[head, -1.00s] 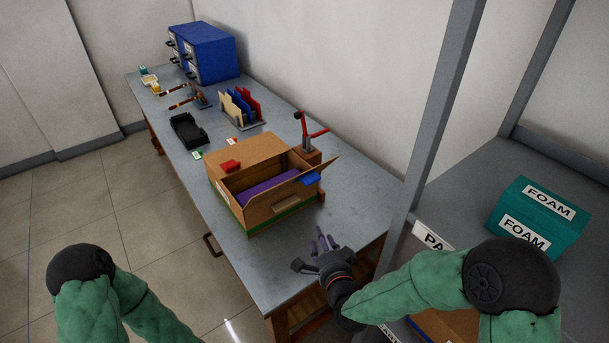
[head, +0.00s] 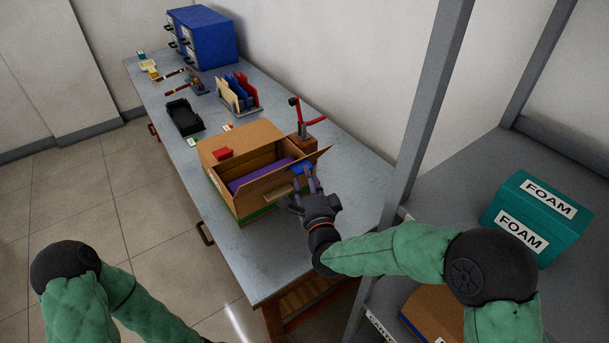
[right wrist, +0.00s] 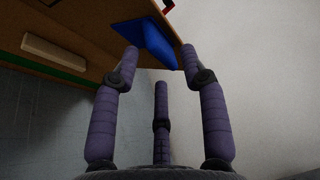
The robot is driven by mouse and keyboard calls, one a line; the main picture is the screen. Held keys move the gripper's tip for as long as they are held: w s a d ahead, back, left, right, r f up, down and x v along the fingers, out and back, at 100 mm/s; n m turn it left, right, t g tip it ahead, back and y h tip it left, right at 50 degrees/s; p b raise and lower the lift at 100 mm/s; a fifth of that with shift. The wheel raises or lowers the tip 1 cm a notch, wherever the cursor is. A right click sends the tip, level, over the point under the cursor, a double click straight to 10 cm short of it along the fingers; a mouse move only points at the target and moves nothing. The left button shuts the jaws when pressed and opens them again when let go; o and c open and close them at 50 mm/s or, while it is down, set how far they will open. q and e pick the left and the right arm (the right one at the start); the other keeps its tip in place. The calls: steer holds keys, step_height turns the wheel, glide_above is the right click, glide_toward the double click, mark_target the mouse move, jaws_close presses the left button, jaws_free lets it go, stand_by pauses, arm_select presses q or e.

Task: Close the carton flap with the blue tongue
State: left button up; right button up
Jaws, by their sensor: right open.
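The brown carton (head: 240,140) stands on the workbench with a purple item (head: 262,175) in its open part. The flap with the blue tongue (head: 303,169) stands open, leaning outward on the carton's right side. A red tongue (head: 222,154) lies on the carton's left part. My right gripper (head: 311,182) is open and empty right by the blue tongue. In the right wrist view, the blue tongue (right wrist: 148,42) shows between and beyond the two upper fingertips; I cannot tell whether they touch it. My left gripper is out of view; only its arm shows.
A red-handled tool (head: 305,120) on a block stands just behind the carton. A black tray (head: 183,117), a file rack (head: 238,95) and a blue drawer cabinet (head: 205,45) stand farther back. A grey shelf post (head: 425,110) rises at right. The bench front is clear.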

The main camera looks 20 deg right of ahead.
steer(key=shift+w+r, duration=0.1)
steer(key=shift+w, duration=1.35)
jaws_close()
steer(key=shift+r, duration=0.1)
